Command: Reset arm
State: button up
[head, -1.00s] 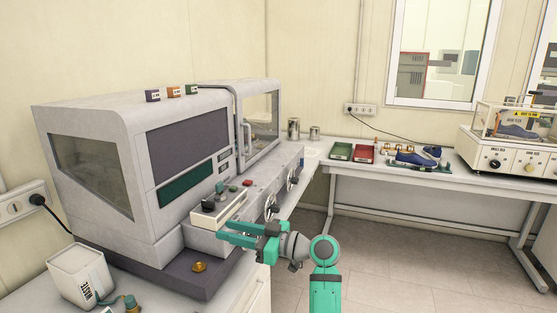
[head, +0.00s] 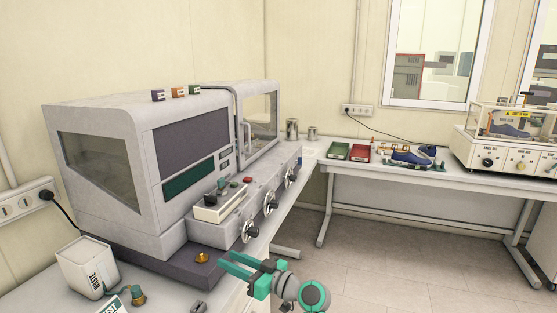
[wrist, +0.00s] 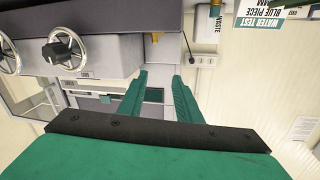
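My gripper (head: 236,265) is green and sits low in the head view, in front of the large grey testing machine (head: 205,140). Its two fingers point left toward the machine's front edge and stand apart with a gap between them. In the wrist view the two green fingers (wrist: 160,92) are also apart, and nothing shows between them. The gripper appears clear of the machine's control panel and its handwheels (head: 270,202).
A white waste bin (head: 84,266) and a brass knob (head: 201,257) are left of my gripper. Across the room, a bench holds a green tray (head: 339,151), a red tray (head: 360,154) and a blue shoe (head: 410,158). Floor (head: 400,260) is open on the right.

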notch_tip(320, 180, down, 10)
jog(key=s+f+m+t+h, duration=0.1)
jog(key=s+m+t+h, duration=0.1)
jog(key=s+m, duration=0.15)
jog(key=s+d+f+m+t+h, duration=0.2)
jog(key=s+d+f+m+h, duration=0.15)
jog(key=s+f, duration=0.6)
jog(key=s+d+f+m+t+h, duration=0.1)
jog(key=s+d+f+m+h, duration=0.3)
jog(key=s+f, duration=0.55)
jog(key=s+d+m+h, duration=0.1)
jog(key=s+d+h, duration=0.15)
jog(key=s, duration=0.65)
jog(key=s+d+h, duration=0.1)
jog(key=s+h, duration=0.2)
jog(key=s, duration=0.5)
jog(key=s+d+r+n+t, duration=0.1)
jog(key=s+d+r, duration=0.1)
jog(key=s+r, duration=0.8)
jog(key=s, duration=0.4)
jog(key=shift+n, duration=0.4)
